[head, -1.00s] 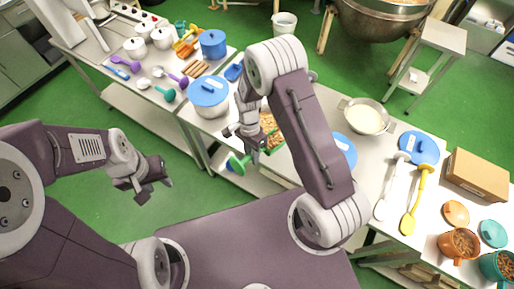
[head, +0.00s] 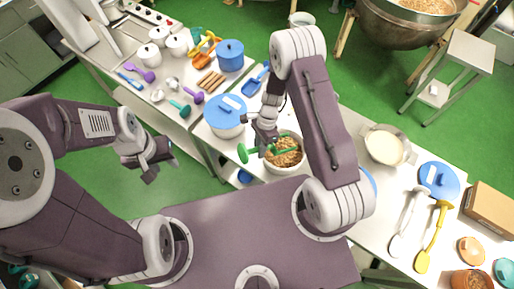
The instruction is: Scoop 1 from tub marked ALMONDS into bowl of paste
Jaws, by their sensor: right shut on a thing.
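My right gripper (head: 262,141) is shut on a green scoop (head: 244,153), just left of and above a white tub of brown nuts (head: 269,163). The scoop's shaft reaches right across the tub's opening. I cannot tell whether its far end is in the nuts, and no label on the tub is readable. The bowl of paste (head: 387,146), pale cream inside, stands to the right on the same table. My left gripper (head: 158,165) is empty and looks open, off to the left over the floor.
A blue-lidded pot (head: 226,113) stands close behind left of the tub. A blue lid (head: 439,180), a white spoon (head: 408,221), a yellow spoon (head: 433,236) and a cardboard box (head: 490,211) lie right of the paste bowl. An orange tub (head: 472,281) is at bottom right.

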